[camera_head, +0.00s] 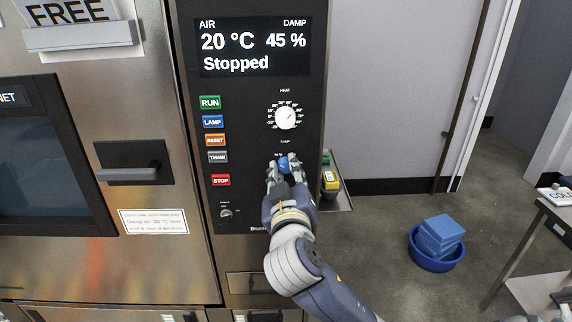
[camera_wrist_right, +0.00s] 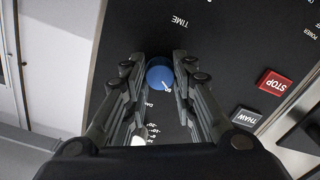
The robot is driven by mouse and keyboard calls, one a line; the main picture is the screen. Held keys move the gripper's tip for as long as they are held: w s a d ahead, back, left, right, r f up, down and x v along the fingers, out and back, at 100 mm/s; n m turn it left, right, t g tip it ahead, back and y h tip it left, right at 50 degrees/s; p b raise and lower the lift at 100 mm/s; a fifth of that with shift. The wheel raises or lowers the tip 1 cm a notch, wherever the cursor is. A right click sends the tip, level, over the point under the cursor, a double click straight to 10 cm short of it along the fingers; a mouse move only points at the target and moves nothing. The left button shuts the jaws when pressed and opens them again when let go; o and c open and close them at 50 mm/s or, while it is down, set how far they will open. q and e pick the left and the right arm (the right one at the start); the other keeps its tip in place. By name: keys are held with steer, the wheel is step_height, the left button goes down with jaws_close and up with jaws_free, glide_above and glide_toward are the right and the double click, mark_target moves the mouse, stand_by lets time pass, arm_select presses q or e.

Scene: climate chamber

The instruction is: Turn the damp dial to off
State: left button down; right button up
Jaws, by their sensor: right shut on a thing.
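The damp dial is a blue round knob (camera_head: 284,163) on the black control panel (camera_head: 262,100), below the white heat dial (camera_head: 285,117). My right gripper (camera_head: 285,170) is at the blue knob, with its fingers on either side and shut on it. In the right wrist view the blue knob (camera_wrist_right: 160,74) sits between the fingertips, with a small white pointer mark on its face. Most of the scale around it is hidden by the fingers. The display (camera_head: 255,48) reads 20 °C, damp 45 % and Stopped. My left gripper is not in view.
Coloured buttons run down the panel's left side, with the red STOP button (camera_head: 221,180) lowest. A small switch (camera_head: 225,212) is below them. A side shelf (camera_head: 338,200) holds a yellow item (camera_head: 330,180). A blue basin (camera_head: 436,262) stands on the floor at right.

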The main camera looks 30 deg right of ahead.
steer(key=n+p, duration=0.4)
steer(key=n, duration=0.1)
steer(key=shift+n+p, duration=0.6)
steer(key=shift+n, duration=0.4)
steer(key=shift+f, duration=0.1)
steer(key=o, duration=1.1)
steer(key=shift+c, duration=0.2)
steer(key=shift+s, duration=0.15)
steer(key=v, duration=0.7)
